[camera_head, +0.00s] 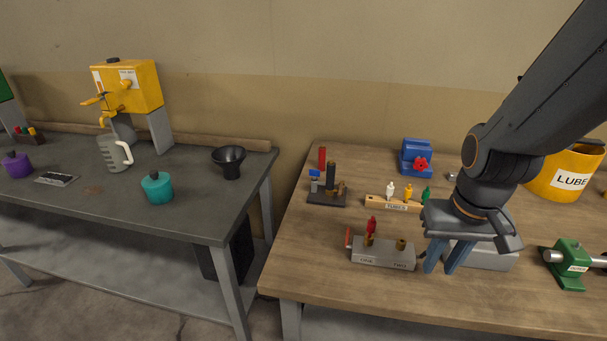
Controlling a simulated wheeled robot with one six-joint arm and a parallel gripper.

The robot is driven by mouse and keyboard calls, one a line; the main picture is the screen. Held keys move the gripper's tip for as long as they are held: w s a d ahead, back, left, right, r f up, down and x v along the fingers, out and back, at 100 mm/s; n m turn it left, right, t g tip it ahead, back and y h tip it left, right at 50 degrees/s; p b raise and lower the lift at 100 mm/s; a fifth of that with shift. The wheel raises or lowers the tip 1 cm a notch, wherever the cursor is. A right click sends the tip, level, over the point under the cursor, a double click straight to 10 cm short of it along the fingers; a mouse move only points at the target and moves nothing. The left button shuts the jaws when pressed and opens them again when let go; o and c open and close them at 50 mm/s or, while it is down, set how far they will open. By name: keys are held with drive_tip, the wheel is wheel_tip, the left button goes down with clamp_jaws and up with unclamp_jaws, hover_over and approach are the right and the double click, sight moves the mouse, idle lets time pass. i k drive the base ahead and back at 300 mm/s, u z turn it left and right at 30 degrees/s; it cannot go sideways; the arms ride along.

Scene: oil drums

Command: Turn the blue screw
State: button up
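A small blue piece (314,173), which looks like the blue screw's head, sits on top of a grey post at the left of a dark base fixture (327,199). The fixture stands near the left side of the wooden table. A taller dark cylinder and a brass part share its base. My gripper (440,270) hangs over the front of the wooden table, well to the right of the blue piece and nearer the front edge. Its two blue fingers point down with a gap between them, and nothing shows in the gap.
A grey block labelled "ONE" and "TWO" (383,255) stands just left of my gripper. Behind it is a wooden tube rack (393,204).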

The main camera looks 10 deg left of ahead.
sight(314, 173)
drive_tip(key=u, duration=0.45)
drive_tip(key=k, duration=0.55)
drive_tip(key=u, duration=0.75)
drive_tip(key=i, duration=0.9)
drive_tip(key=z, duration=0.15)
